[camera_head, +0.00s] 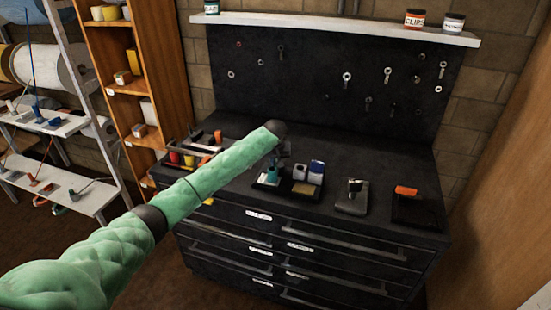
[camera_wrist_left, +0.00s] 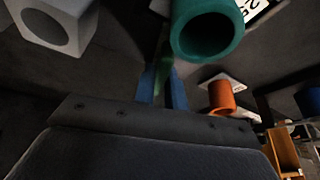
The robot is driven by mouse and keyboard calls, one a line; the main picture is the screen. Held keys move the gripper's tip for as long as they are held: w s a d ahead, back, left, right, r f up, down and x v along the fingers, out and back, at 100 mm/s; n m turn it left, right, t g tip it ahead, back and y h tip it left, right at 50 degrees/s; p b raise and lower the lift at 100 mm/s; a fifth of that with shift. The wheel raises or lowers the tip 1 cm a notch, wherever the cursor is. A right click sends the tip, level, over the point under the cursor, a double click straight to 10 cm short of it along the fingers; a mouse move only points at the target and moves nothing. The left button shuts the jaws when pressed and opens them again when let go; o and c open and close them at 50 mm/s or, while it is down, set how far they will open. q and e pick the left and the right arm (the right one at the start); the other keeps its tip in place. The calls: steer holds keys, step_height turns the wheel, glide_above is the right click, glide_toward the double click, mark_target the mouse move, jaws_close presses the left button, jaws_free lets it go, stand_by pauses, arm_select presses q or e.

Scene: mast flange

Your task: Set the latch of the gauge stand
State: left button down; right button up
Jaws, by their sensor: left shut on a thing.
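My left gripper (camera_head: 275,166) reaches over the dark workbench top to a small tray (camera_head: 287,192). It hides part of what it touches. In the left wrist view its blue fingers (camera_wrist_left: 164,88) are shut on a thin green part (camera_wrist_left: 164,62). A teal hollow cylinder (camera_wrist_left: 207,27) is close beyond the fingers; a teal piece (camera_head: 272,174) also shows below the gripper in the head view. I cannot tell for sure which object is the gauge stand, nor the latch's position. A grey plate with a dark upright (camera_head: 352,195) stands right of the tray. My right gripper is not in view.
The tray also holds a white block (camera_head: 299,173) and a blue-and-white container (camera_head: 316,171). A dark base with an orange piece (camera_head: 406,190) is at the right. Red and yellow items (camera_head: 182,160) lie at the left. A pegboard (camera_head: 325,80) closes the back.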

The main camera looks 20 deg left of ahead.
arm_select(q)
steer(key=n+y+p, duration=0.1)
steer(key=n, duration=0.2)
steer(key=n+g+p, duration=0.1)
steer(key=n, duration=0.1)
steer(key=shift+d+r+n+y, duration=0.1)
steer(key=shift+d+n+y, duration=0.1)
steer(key=shift+n+y, duration=0.2)
steer(key=shift+n+p, duration=0.45)
steer(key=shift+n, duration=0.35)
steer(key=n+g+y, duration=0.1)
steer(key=n, duration=0.1)
steer(key=shift+w+n, duration=0.1)
steer(key=shift+n, duration=0.3)
steer(key=shift+n+g, duration=0.5)
steer(key=shift+n, duration=0.6)
steer(key=shift+w+n+g+y, duration=0.1)
steer(key=shift+n+g+y, duration=0.3)
steer(key=shift+n, duration=0.7)
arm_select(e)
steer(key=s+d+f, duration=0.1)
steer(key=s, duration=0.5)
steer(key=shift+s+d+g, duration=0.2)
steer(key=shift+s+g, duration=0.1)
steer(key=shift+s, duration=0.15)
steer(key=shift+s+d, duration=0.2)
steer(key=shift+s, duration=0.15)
